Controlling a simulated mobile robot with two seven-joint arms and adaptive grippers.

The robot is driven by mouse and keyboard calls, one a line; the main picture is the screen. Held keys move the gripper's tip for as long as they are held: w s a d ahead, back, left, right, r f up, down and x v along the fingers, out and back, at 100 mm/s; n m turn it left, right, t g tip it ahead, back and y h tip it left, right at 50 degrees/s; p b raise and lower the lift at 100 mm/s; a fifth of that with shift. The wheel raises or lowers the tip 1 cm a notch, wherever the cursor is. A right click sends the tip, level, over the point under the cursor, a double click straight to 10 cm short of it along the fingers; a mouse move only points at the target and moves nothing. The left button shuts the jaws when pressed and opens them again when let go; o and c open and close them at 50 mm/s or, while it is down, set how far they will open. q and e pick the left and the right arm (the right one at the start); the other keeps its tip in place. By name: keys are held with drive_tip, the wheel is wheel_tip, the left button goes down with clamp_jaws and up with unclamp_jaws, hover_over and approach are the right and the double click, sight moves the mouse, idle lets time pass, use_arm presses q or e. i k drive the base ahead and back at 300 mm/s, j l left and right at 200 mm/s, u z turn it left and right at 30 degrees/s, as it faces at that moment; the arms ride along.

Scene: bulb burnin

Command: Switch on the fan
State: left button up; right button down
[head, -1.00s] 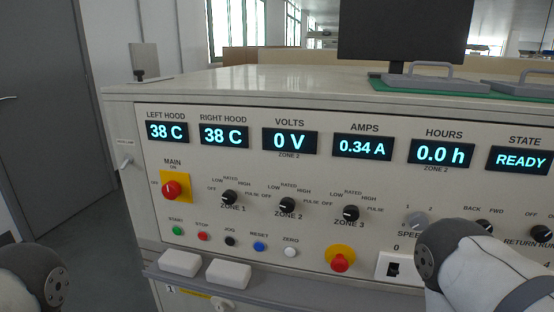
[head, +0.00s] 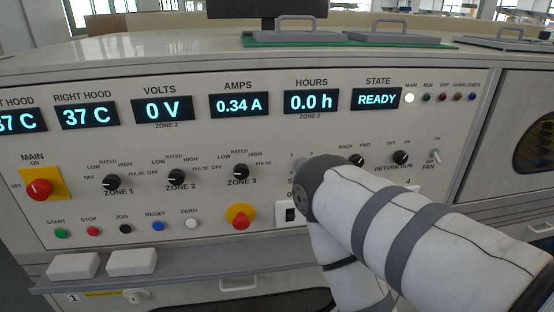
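The fan switch (head: 435,157) is a small pale toggle at the right end of the control panel (head: 330,145) in the head view. "ON" is printed above it and "FAN" below it. Its lever is too small to tell which way it is set. My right arm reaches in from the lower right, in front of the panel's lower middle, and stands apart from the switch in the picture. Its gripper is not visible. My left gripper is out of view.
A black knob marked "RETURN RUN" (head: 401,158) is left of the switch. Several zone knobs, coloured buttons and a red emergency button (head: 240,219) fill the panel. A shelf (head: 190,268) juts out below. A display (head: 377,99) reads READY.

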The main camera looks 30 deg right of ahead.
sight(435, 155)
drive_tip(key=z, duration=2)
